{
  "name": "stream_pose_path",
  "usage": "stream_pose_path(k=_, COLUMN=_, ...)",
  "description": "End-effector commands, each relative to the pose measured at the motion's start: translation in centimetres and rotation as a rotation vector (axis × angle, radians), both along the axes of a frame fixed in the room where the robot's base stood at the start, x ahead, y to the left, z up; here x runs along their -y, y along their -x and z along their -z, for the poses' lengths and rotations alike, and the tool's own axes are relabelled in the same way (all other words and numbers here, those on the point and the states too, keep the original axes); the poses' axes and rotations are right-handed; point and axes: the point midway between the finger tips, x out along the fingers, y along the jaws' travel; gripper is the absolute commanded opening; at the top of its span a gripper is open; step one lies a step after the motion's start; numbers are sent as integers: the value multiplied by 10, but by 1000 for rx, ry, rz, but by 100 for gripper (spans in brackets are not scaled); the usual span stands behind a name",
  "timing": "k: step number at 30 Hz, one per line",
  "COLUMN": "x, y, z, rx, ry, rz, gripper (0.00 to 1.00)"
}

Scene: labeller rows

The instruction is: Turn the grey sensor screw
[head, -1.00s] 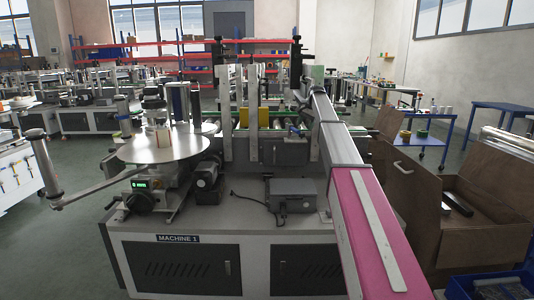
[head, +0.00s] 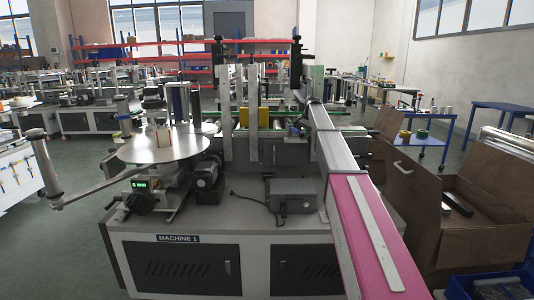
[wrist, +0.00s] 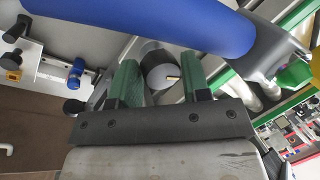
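In the wrist view a round grey screw head (wrist: 160,72) with a dark rim and a small yellow mark shows between the green fingers of my gripper (wrist: 160,80). The fingers stand apart on either side of it. Little room shows between them and the screw, and contact is not clear. In the head view my arm reaches over Machine 1 (head: 178,239) to its upper part. My gripper and the screw cannot be made out there.
A blue cylinder (wrist: 150,22) crosses the top of the wrist view, close beyond the fingers. On the machine, a round metal plate (head: 165,147) stands left and a grey box (head: 293,194) lies in front. An open brown crate (head: 485,190) stands right.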

Motion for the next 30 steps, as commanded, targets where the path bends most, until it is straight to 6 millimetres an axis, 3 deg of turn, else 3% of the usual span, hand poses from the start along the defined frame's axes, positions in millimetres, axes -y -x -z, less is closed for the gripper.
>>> stream_pose_path(k=5, x=1, y=-1, z=0, rx=-1, ry=0, rz=-38, gripper=15)
stream_pose_path(k=15, x=1, y=-2, z=0, rx=-2, ry=0, rz=-367, gripper=15)
stream_pose_path(k=24, x=1, y=-1, z=0, rx=-1, ry=-1, rz=-395, gripper=15)
stream_pose_path(k=25, x=1, y=-1, z=0, rx=-1, ry=-1, rz=-395, gripper=53)
stream_pose_path(k=27, x=1, y=-1, z=0, rx=-1, ry=-1, rz=-395, gripper=73)
stream_pose_path(k=30, x=1, y=-1, z=0, rx=0, ry=0, rz=-394, gripper=73)
